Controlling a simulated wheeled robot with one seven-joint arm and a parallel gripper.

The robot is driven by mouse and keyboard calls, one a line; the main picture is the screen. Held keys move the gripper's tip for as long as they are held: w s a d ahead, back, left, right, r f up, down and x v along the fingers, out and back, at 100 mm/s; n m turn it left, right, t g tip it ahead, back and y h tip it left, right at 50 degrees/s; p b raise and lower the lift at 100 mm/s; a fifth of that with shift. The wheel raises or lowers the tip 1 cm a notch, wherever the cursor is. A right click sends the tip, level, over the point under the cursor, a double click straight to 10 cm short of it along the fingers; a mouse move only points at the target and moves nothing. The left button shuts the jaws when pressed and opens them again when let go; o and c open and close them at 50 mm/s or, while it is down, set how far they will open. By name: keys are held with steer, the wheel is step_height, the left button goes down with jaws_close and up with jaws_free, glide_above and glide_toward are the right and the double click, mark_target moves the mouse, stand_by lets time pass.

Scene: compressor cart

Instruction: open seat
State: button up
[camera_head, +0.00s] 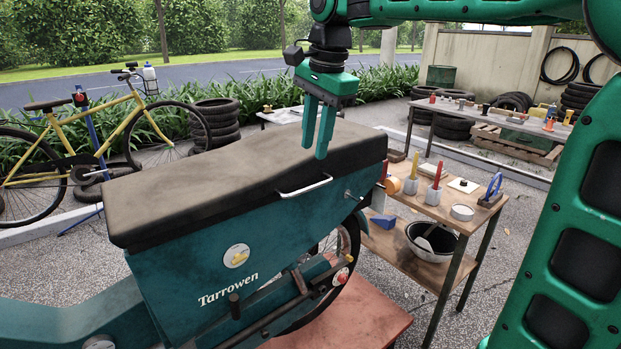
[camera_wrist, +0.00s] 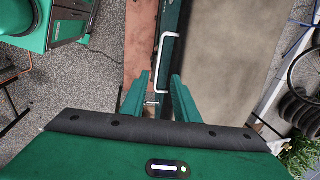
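The seat (camera_head: 240,175) is a long, dark padded lid lying flat and closed on the teal cart body (camera_head: 220,285). A silver bar handle (camera_head: 305,187) is fixed to its near long side. My gripper (camera_head: 318,137) points down above the seat near its right end, fingers apart and empty. In the wrist view my gripper's fingers (camera_wrist: 158,92) are spread, with the handle (camera_wrist: 160,62) showing between and beyond them. The seat top (camera_wrist: 225,50) fills the right of that view. The gripper does not appear to touch the handle.
A wooden workbench (camera_head: 440,210) with tools stands to the right of the cart, with a black bucket (camera_head: 431,240) on its lower shelf. A reddish platform (camera_head: 360,315) lies beneath the cart. A yellow bicycle (camera_head: 85,150) stands at left.

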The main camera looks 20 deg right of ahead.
mark_target(310, 187)
steer(key=f, duration=0.3)
steer(key=w+f, duration=0.1)
steer(key=f, duration=0.5)
steer(key=shift+w+a+f, duration=0.25)
steer(key=shift+w, duration=0.1)
steer(key=shift+c, duration=0.4)
jaws_close()
steer(key=shift+r, duration=0.1)
